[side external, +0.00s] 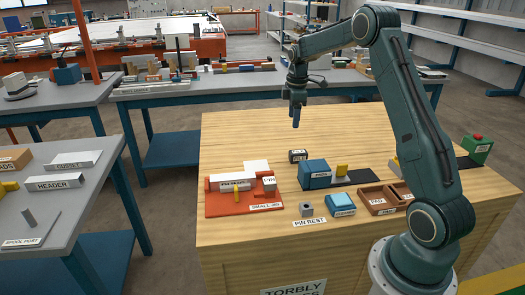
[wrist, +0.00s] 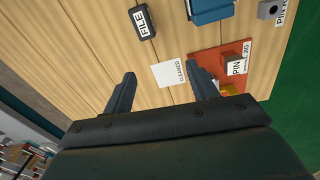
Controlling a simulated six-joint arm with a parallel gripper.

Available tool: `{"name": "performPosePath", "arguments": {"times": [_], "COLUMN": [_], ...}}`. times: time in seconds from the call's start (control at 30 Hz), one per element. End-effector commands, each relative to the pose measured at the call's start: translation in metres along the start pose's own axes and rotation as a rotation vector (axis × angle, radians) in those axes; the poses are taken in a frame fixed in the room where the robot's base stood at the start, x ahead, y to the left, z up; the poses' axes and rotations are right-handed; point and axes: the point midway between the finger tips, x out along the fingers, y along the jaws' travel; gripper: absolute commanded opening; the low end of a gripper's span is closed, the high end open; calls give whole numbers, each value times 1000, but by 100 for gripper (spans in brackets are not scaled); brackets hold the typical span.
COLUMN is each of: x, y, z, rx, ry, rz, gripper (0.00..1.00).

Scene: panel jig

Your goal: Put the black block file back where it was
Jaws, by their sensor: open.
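The black block labelled FILE (side external: 298,156) sits on the wooden table top, behind the left end of the blue block fixture. It also shows near the top of the wrist view (wrist: 142,22). My gripper (side external: 296,122) is above the table, higher than the file and apart from it. In the wrist view my gripper (wrist: 164,76) has its two fingers spread with nothing between them. A white square card (wrist: 172,72) with small lettering, perhaps "CLEANED", lies on the table between the file and the red jig board; it lies beyond the fingertips.
The red jig board (side external: 225,208) carries white blocks and a PIN block. The blue block fixture (side external: 315,174), pin rest (side external: 306,209), light-blue box (side external: 341,204) and brown divided tray (side external: 376,200) stand nearby. A green box with a red button (side external: 477,148) is at right. The table's back left is clear.

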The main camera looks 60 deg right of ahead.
Motion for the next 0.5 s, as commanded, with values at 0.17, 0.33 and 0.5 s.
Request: {"name": "performPosePath", "arguments": {"times": [0.17,0.33,0.5], "x": [-49,-87,-118], "y": [-40,-81,-126], "z": [-24,-39,-48], "rx": [70,141,212], "ry": [24,51,87], "rz": [47,81,112], "gripper": [58,58,58]}}
